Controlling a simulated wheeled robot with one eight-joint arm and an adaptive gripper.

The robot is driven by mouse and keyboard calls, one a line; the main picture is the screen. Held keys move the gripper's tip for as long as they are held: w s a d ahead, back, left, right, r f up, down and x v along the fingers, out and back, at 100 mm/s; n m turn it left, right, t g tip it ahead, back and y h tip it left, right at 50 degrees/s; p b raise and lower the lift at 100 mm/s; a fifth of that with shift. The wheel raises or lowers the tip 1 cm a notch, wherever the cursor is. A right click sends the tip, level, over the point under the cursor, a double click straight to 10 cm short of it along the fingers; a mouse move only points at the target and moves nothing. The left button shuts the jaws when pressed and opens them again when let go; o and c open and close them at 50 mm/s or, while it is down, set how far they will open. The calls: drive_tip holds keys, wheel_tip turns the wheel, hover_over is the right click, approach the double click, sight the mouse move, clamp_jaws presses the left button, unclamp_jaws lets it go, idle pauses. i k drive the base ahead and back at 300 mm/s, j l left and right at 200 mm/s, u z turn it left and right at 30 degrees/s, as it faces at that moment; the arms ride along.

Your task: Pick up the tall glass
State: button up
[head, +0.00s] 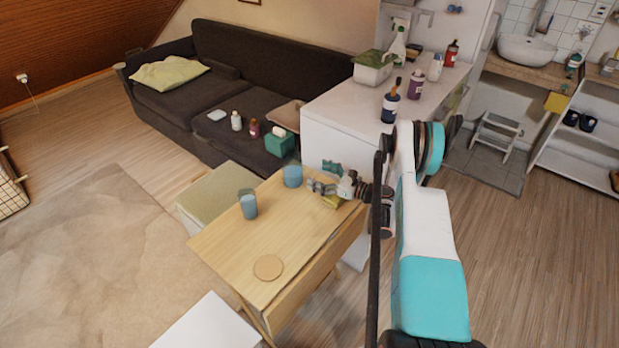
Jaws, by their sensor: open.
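A tall blue glass (249,205) stands upright near the left edge of the wooden table (245,243). A second blue glass or cup (292,175), which looks wider and shorter, stands nearer the table's far end. My gripper (314,186) is open over the far right part of the table, its fingers pointing left. It is just right of the shorter blue glass, with the taller one farther off to the left. From this view I cannot tell the gripper's exact height or whether it touches anything.
A yellow object (332,202) and a teal object (331,168) lie close around my gripper. A round coaster (268,267) lies at the table's near end. A cushioned seat (215,197) stands beside the table. A white counter (335,110) with several bottles stands behind.

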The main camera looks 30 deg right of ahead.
sight(246, 197)
drive_tip(key=k+j, duration=0.2)
drive_tip(key=j, duration=0.2)
drive_tip(key=k+j, duration=0.2)
drive_tip(key=j, duration=0.2)
drive_tip(key=k+j, duration=0.2)
drive_tip(key=j, duration=0.2)
